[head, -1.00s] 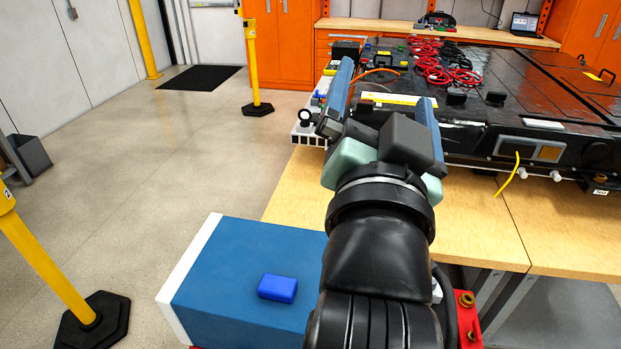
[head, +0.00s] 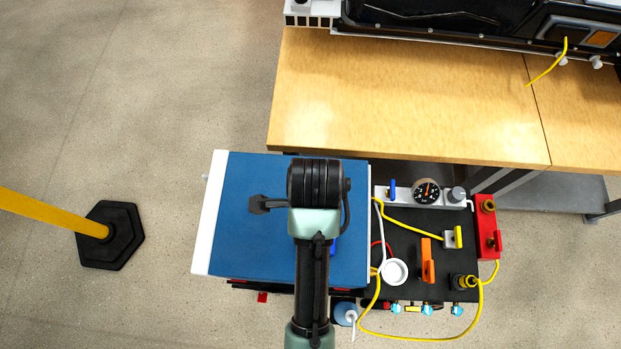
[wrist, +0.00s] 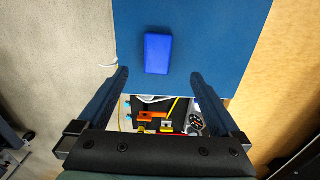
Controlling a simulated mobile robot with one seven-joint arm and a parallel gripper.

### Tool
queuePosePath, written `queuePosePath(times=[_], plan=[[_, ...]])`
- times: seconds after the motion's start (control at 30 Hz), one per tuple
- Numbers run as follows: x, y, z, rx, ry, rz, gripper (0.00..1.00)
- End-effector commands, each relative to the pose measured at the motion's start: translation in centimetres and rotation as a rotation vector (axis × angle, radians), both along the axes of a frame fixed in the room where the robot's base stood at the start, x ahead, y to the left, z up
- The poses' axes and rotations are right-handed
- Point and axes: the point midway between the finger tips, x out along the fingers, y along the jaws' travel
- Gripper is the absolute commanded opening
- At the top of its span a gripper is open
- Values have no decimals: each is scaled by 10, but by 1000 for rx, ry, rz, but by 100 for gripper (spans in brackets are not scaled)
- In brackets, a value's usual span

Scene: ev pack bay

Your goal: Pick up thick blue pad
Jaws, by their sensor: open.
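The thick blue pad (wrist: 158,53) is a small bright blue block lying flat on the darker blue top of a box (wrist: 205,40). In the head view only a sliver of the pad (head: 333,246) shows beside my arm, which hides the rest. My gripper (wrist: 159,74) is open and empty in the wrist view, its two fingers spread wide. The pad appears beyond the fingertips, about centred between them, not touching either. In the head view my arm hangs over the blue box top (head: 245,220), and the fingers cannot be made out.
Right of the box is a black panel (head: 405,225) with a gauge (head: 427,191), an orange handle (head: 427,262) and yellow hoses. A wooden bench (head: 400,100) stands behind. A yellow post on a black base (head: 110,235) stands at the left.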

Motion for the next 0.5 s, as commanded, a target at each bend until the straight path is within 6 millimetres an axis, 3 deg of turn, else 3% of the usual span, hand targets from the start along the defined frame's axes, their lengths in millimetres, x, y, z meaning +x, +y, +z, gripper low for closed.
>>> queuePosePath(times=[0.23,0.5], plan=[[-1,0,-46,0,2,3,100],[0,-1,-67,0,-3,4,100]])
